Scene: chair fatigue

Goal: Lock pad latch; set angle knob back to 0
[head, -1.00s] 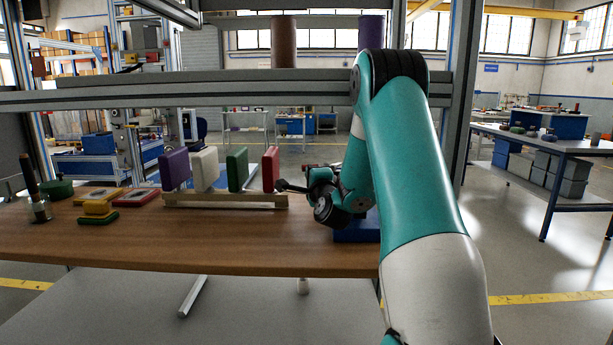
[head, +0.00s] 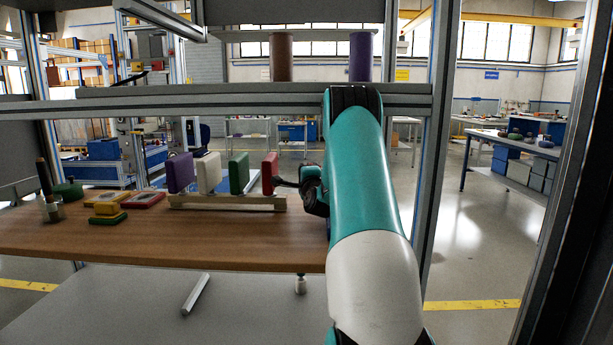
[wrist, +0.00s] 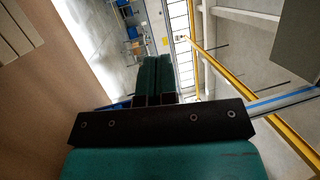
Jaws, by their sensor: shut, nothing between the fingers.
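My gripper (head: 279,183) is low beside the right end of a wooden rack, close to the red pad (head: 270,173). In the wrist view its two teal fingers (wrist: 155,78) lie together, shut and empty. The rack (head: 225,203) holds upright purple (head: 180,172), white (head: 208,173), green (head: 238,173) and red pads on the wooden table. I cannot make out a pad latch or an angle knob in either view. My arm hides the table's right end.
A yellow block (head: 106,208), a green block (head: 108,218) and a red flat piece (head: 143,200) lie left of the rack. A metal crossbar (head: 240,103) spans above the table, with an upright post (head: 440,170) right of my arm. The table's front middle is clear.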

